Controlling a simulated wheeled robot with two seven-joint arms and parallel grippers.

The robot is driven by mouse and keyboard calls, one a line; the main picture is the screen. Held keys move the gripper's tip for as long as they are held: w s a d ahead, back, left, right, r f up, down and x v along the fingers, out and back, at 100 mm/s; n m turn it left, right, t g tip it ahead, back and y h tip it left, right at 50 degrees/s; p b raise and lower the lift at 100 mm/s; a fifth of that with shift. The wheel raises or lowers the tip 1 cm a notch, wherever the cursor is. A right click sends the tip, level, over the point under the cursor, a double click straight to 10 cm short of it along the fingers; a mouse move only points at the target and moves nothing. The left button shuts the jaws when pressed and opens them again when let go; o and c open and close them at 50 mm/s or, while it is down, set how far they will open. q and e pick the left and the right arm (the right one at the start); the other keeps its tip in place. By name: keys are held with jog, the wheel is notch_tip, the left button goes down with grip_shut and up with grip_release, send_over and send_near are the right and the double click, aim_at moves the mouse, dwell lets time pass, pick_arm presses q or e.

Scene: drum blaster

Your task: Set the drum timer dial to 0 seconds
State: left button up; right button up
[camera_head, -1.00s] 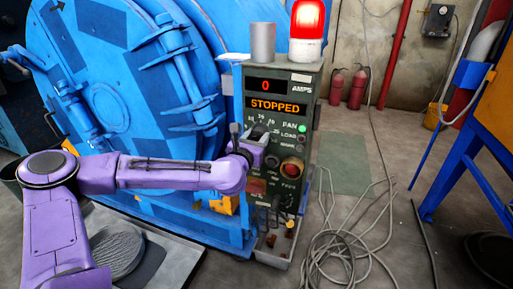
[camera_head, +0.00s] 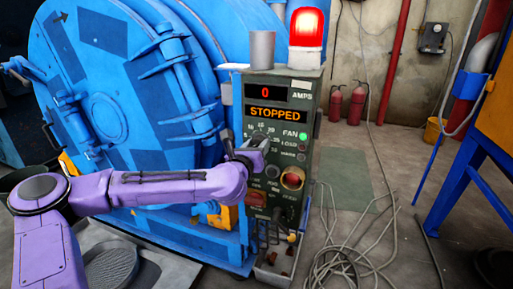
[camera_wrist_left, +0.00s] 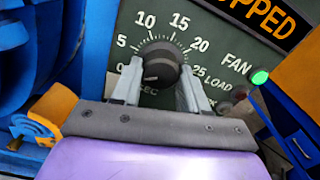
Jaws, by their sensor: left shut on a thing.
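The drum timer dial (camera_wrist_left: 160,65) is a round black knob on the dark green control panel (camera_wrist_left: 222,62), with numbers 0 to 25 around it. Its white mark points left and slightly down, close to the 0. My left gripper (camera_wrist_left: 158,80) is shut on the dial, with one grey finger on each side of it. In the head view my left gripper (camera_head: 256,150) reaches the panel from the left and covers part of the dial. My right gripper is not in view.
The panel reads STOPPED (camera_head: 275,115), with a lit green fan light (camera_head: 303,136) and red beacon (camera_head: 306,28). The big blue drum (camera_head: 110,105) stands left of it. Loose cables (camera_head: 340,262) lie on the floor at right.

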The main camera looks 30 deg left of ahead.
pick_arm(q)
jog(key=o, duration=1)
jog(key=shift+o, duration=0.2)
jog(key=v, duration=1)
jog(key=shift+s+p, duration=0.25)
jog(key=shift+p, duration=0.05)
jog(key=shift+f, duration=0.1)
